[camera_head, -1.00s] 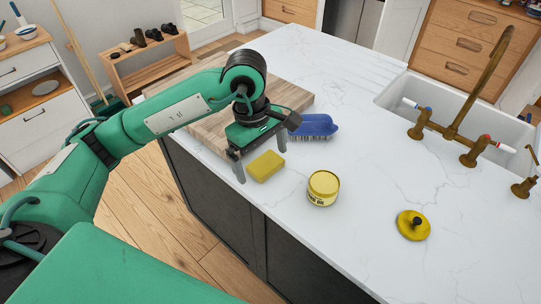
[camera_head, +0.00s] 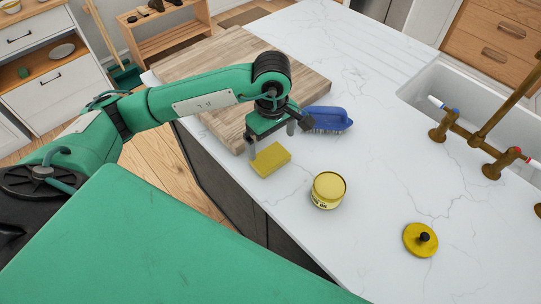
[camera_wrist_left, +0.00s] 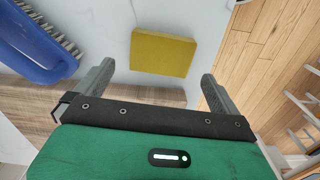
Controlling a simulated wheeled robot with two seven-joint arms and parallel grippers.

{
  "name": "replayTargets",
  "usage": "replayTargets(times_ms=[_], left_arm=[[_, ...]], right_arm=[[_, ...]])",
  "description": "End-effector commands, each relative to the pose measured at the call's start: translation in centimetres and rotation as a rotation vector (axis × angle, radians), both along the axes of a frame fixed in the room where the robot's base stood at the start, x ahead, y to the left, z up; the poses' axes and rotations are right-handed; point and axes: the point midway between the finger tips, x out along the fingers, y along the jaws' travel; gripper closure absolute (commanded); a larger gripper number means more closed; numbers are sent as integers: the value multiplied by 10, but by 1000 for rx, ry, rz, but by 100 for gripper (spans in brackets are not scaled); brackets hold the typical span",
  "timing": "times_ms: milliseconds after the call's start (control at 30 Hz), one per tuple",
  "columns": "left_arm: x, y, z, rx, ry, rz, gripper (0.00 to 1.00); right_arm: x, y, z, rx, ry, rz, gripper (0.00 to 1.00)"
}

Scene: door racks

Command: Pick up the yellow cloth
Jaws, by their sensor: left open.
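The yellow cloth (camera_head: 270,159) is a folded, block-like yellow pad lying flat on the white counter near its front edge. My left gripper (camera_head: 271,139) is open and empty, just behind the cloth in the head view. In the left wrist view the cloth (camera_wrist_left: 162,51) lies beyond the fingertips, in line with the gap between the fingers of my left gripper (camera_wrist_left: 157,84). The fingers do not visibly touch it. My right gripper is not in view.
A blue brush (camera_head: 328,119) lies right of the gripper. A yellow tin (camera_head: 328,190) and a yellow lid with a black knob (camera_head: 420,240) are on the counter (camera_head: 375,150). A wooden board (camera_head: 205,70) lies behind. A sink with brass taps (camera_head: 480,140) is at right.

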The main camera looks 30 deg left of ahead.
Motion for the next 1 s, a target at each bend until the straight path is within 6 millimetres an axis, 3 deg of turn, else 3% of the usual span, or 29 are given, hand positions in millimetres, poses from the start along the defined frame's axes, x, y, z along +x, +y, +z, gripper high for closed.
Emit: replayTargets(times_ms=[233, 600, 900, 1000], left_arm=[[0, 2, -13, 0, 1, 0, 0], [0, 9, -55, -1, 1, 0, 0], [1, 9, -61, 0, -2, -1, 0], [1, 9, -61, 0, -2, -1, 18]], right_arm=[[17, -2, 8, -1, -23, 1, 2], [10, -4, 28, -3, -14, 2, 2], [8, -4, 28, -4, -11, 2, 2], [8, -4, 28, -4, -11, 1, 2]])
